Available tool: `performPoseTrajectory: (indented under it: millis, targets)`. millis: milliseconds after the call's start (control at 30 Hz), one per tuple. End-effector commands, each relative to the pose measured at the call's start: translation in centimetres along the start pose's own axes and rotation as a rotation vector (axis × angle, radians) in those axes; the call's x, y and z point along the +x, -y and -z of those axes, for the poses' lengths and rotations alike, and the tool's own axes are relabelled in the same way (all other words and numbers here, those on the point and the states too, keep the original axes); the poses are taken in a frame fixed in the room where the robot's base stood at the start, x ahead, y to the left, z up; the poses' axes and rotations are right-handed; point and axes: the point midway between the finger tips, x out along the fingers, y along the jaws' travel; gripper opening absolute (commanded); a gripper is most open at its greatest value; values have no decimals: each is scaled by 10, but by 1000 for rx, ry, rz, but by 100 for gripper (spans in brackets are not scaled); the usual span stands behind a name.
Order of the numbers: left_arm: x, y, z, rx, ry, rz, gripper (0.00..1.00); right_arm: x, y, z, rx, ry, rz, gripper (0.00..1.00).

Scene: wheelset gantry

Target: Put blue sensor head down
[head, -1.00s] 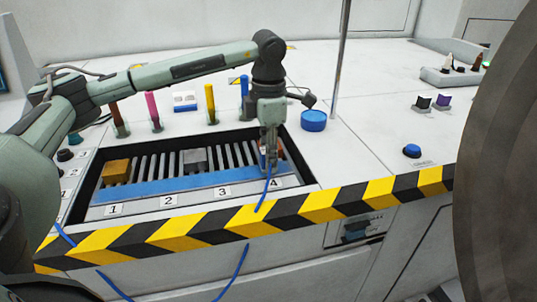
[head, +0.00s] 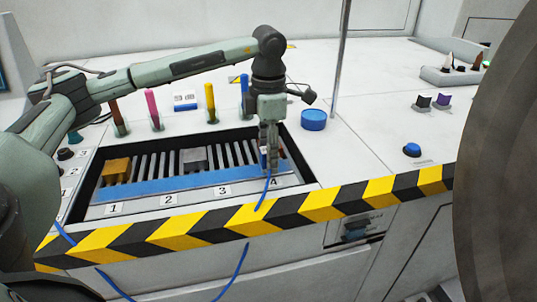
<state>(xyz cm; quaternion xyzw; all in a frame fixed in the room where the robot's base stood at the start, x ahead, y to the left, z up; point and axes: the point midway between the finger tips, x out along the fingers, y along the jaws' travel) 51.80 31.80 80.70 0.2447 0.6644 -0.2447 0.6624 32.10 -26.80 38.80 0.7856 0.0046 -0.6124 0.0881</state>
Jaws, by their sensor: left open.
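The blue sensor head (head: 263,156) is in the recessed rack, in the slot behind label 4. It is mostly hidden behind my left gripper (head: 270,166). A blue cable (head: 265,192) runs from it over the front edge. My left gripper points straight down at the head with its fingers open; whether they touch it I cannot tell. The slotted rack (head: 190,184) has a blue front strip and labels 1 to 4. My right gripper is not in view.
Coloured upright handles (head: 211,103) stand behind the rack. A blue round container (head: 314,120) and a thin metal post (head: 340,60) are to the right. A large dark disc (head: 500,170) blocks the right side.

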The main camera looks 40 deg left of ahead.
Motion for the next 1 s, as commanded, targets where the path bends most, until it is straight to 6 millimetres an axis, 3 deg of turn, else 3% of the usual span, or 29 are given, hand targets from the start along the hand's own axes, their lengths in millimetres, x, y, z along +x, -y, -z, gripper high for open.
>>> performPoseTrajectory:
  millis: [300, 500, 700, 1000]
  targets:
    - [-68, 0, -2, 0, 8, -3, 46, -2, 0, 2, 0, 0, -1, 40]
    - [-102, 0, -1, 0, 5, -2, 46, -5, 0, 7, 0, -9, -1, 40]
    - [-115, 0, -1, 0, 4, -1, 46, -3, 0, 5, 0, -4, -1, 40]
    - [-116, 0, 0, 0, 3, -1, 46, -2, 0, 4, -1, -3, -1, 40]
